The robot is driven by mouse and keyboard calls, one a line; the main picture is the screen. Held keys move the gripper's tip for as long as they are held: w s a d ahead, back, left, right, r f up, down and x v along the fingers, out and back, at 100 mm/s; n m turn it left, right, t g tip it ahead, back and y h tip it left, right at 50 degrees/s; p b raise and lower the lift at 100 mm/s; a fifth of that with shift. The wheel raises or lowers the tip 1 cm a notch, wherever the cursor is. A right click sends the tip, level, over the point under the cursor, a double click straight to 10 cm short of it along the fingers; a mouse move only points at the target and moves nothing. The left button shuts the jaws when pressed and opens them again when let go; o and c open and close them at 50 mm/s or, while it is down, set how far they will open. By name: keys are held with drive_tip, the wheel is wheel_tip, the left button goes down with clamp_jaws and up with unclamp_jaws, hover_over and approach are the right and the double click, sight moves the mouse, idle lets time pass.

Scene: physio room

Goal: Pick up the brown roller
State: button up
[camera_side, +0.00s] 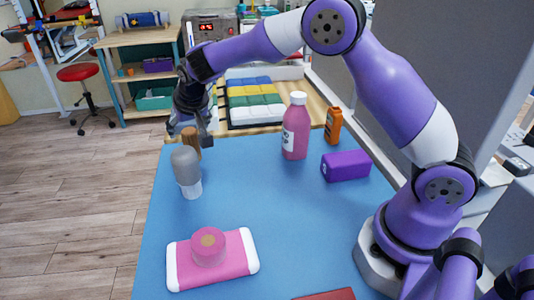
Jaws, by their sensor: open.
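The brown roller (191,138) stands near the far left edge of the blue table top (255,215). Its lower part is hidden behind a grey bottle. My gripper (192,133) points down at the brown roller's top, with its fingers open to either side of it. From this view I cannot tell whether the fingers touch it.
The grey bottle (186,172) stands just in front of the roller. A pink bottle (295,130), an orange bottle (333,126) and a purple block (346,166) stand to the right. The table's middle is clear.

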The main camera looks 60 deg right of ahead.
sight(189, 132)
drive_tip(key=x, duration=0.3)
drive_tip(key=shift+d+f, duration=0.1)
drive_tip(key=shift+f, duration=0.2)
drive_tip(key=shift+s, duration=0.1)
drive_tip(key=c, duration=1.2)
drive_tip(key=shift+c, duration=0.2)
